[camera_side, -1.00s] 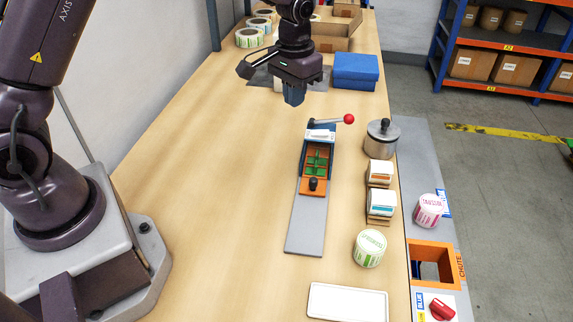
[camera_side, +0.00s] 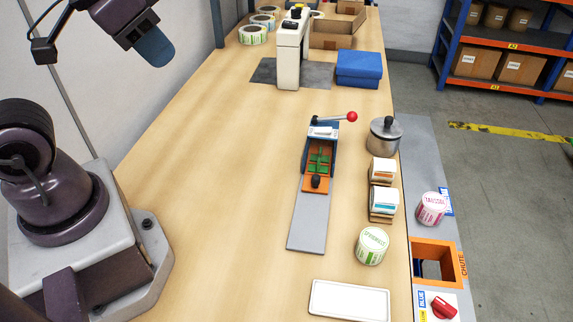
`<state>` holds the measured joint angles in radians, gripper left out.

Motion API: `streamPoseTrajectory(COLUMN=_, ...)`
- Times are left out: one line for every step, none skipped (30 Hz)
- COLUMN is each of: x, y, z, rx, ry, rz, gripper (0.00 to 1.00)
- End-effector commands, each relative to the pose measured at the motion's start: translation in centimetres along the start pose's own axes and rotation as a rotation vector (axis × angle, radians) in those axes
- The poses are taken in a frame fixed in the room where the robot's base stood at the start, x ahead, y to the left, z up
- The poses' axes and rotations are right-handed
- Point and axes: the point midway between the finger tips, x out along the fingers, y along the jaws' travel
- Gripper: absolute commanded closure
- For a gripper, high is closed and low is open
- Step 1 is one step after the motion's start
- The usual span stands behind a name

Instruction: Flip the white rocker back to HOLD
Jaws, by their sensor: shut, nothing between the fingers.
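A white upright machine (camera_side: 292,52) stands on a dark plate at the back of the bench, with dark and yellow parts on top. A blue fixture (camera_side: 311,150) with an orange and green bed, a red-balled lever and a black knob stands mid-bench. A small white piece (camera_side: 322,132) lies across its top end. I cannot tell whether this piece is the white rocker, and no HOLD marking is readable. My gripper (camera_side: 155,47) is at the upper left, raised and well away from both, its blue fingers shut and empty.
A blue box (camera_side: 358,69) and an open carton (camera_side: 332,34) sit at the back. A lidded pot (camera_side: 384,136), card stacks (camera_side: 383,187) and a green-labelled roll (camera_side: 371,245) line the right side. A white tray (camera_side: 349,300) lies in front. The bench's left half is clear.

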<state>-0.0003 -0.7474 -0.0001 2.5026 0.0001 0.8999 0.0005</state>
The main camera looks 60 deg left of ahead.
Motion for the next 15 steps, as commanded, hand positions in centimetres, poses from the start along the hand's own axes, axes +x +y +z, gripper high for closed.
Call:
streamPoseTrajectory(x=-0.1, y=0.0, z=0.0, rx=0.000, ry=0.006, rz=0.000, gripper=1.00)
streamPoseTrajectory(x=-0.1, y=0.0, z=-0.1, rx=0.000, ry=0.007, rz=0.000, gripper=1.00)
streamPoseTrajectory(x=-0.1, y=0.0, z=-0.1, rx=0.000, ry=0.006, rz=0.000, gripper=1.00)
streamPoseTrajectory(x=-0.1, y=0.0, z=-0.1, rx=0.000, ry=0.006, rz=0.000, gripper=1.00)
streamPoseTrajectory(x=-0.1, y=0.0, z=-0.1, rx=0.000, ry=0.006, rz=0.000, gripper=1.00)
streamPoseTrajectory(x=-0.1, y=0.0, z=-0.1, rx=0.000, ry=0.006, rz=0.000, gripper=1.00)
streamPoseTrajectory(x=-0.1, y=0.0, z=-0.1, rx=0.000, ry=0.006, rz=0.000, gripper=1.00)
streamPoseTrajectory(x=-0.1, y=0.0, z=-0.1, rx=0.000, ry=0.006, rz=0.000, gripper=1.00)
streamPoseTrajectory(x=-0.1, y=0.0, z=-0.1, rx=-0.002, ry=0.003, rz=-0.001, gripper=1.00)
streamPoseTrajectory(x=0.0, y=-0.1, z=-0.1, rx=-0.003, ry=-0.003, rz=-0.001, gripper=1.00)
streamPoseTrajectory(x=0.2, y=-0.1, z=0.0, rx=-0.005, ry=-0.011, rz=-0.002, gripper=1.00)
streamPoseTrajectory(x=0.6, y=-0.1, z=0.1, rx=-0.007, ry=-0.028, rz=-0.003, gripper=1.00)
streamPoseTrajectory(x=0.9, y=-0.2, z=0.1, rx=-0.009, ry=-0.045, rz=-0.004, gripper=1.00)
streamPoseTrajectory(x=1.3, y=-0.2, z=0.2, rx=-0.011, ry=-0.064, rz=-0.005, gripper=1.00)
streamPoseTrajectory(x=1.7, y=-0.3, z=0.0, rx=-0.014, ry=-0.089, rz=-0.007, gripper=1.00)
